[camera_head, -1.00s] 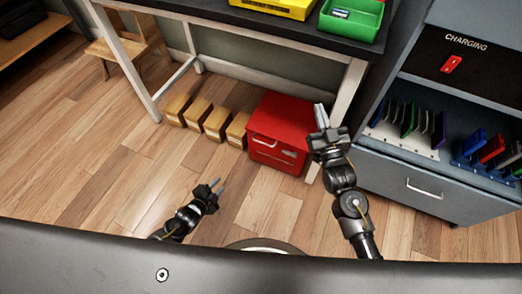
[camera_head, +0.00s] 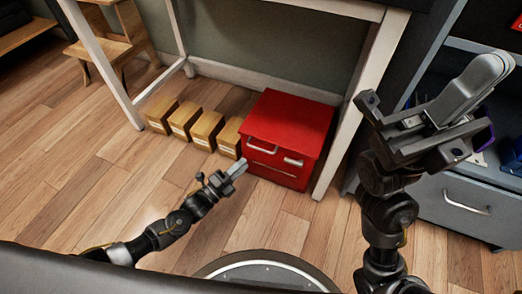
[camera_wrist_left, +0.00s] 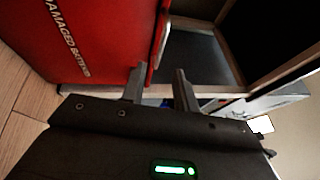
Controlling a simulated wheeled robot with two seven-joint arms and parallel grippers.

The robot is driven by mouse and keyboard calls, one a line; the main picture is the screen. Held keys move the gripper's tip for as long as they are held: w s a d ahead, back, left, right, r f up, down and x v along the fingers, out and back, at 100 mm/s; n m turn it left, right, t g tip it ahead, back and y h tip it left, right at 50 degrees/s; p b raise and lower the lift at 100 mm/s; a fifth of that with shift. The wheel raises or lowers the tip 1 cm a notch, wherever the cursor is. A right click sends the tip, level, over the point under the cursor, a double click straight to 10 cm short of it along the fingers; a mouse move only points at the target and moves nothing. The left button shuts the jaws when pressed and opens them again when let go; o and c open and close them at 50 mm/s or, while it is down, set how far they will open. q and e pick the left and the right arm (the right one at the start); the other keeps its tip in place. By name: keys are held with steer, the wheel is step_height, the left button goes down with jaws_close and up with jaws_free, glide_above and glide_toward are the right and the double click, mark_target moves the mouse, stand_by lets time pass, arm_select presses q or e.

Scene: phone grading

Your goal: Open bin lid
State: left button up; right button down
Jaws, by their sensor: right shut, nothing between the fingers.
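The red bin (camera_head: 292,112) stands on the floor under the table, with its lid closed. A pale handle (camera_head: 262,146) is on its front. My left gripper (camera_head: 240,166) is just in front of the bin's lower left front, and I cannot tell whether it touches. In the left wrist view the bin (camera_wrist_left: 85,40) fills the upper left with white lettering reading "DAMAGED BATTERI…". There the left gripper's fingers (camera_wrist_left: 161,88) are apart with nothing seen held between them. My right gripper (camera_head: 486,85) is raised at the right, shut and empty.
Several small cardboard boxes (camera_head: 207,128) stand in a row left of the bin. A white table leg (camera_head: 355,110) rises right of it. A grey drawer cabinet (camera_head: 455,200) stands at the right. The wooden floor (camera_head: 90,195) at front left is clear.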

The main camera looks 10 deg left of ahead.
mark_target(260, 149)
arm_select(q)
steer(key=b+x, duration=0.3)
steer(key=x, duration=0.6)
steer(key=shift+w+d, duration=0.1)
steer(key=shift+w, duration=0.05)
jaws_close()
